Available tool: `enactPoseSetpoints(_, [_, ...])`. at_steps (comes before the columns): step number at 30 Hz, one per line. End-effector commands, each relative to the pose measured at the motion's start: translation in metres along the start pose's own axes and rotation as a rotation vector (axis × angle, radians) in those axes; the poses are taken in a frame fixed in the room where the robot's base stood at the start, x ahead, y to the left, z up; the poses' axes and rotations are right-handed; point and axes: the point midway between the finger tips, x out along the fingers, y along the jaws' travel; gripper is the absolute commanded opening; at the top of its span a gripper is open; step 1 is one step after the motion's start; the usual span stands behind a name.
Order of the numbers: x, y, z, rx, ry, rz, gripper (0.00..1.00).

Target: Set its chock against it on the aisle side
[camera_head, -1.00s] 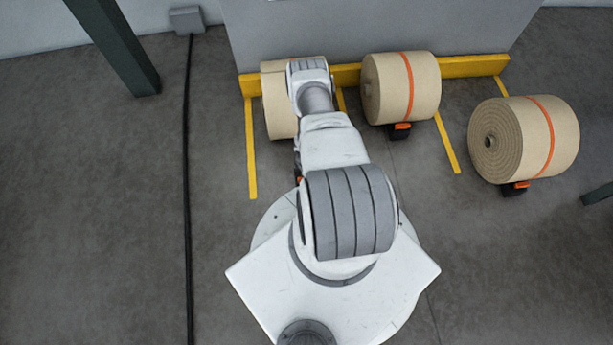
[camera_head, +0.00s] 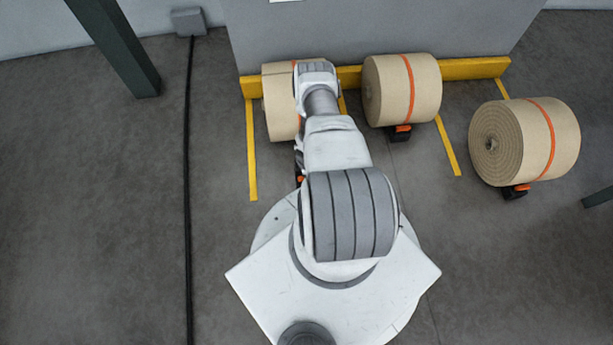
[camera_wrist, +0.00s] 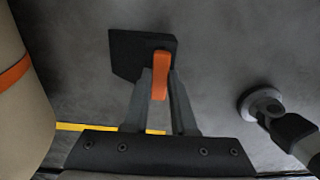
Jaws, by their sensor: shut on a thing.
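My gripper (camera_wrist: 160,88) is shut on the orange handle (camera_wrist: 160,72) of a black wedge-shaped chock (camera_wrist: 127,52) in the wrist view. The chock's lower edge is hard to judge, so I cannot tell whether it touches the floor. A kraft paper roll (camera_wrist: 18,105) with an orange strap stands to the left of the chock, with a gap between them. In the head view this roll (camera_head: 279,120) is partly hidden behind my arm, at the left end of the yellow stop. A bit of orange and black (camera_head: 299,179) shows beside my arm; my gripper is mostly hidden there.
A middle roll (camera_head: 425,90) has a chock (camera_head: 399,132) at its near side. A right roll (camera_head: 545,135) also has a chock (camera_head: 515,192). A black cable (camera_head: 187,200) runs along the floor at left, near a dark post (camera_head: 120,50).

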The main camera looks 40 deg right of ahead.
Motion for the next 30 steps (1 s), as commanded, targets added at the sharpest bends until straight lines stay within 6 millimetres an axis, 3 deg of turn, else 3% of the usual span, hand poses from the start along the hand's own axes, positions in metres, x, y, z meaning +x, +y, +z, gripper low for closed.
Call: enactPoseSetpoints(30, [-0.0009,0.0092,0.0009,0.001,-0.001,0.002,0.00])
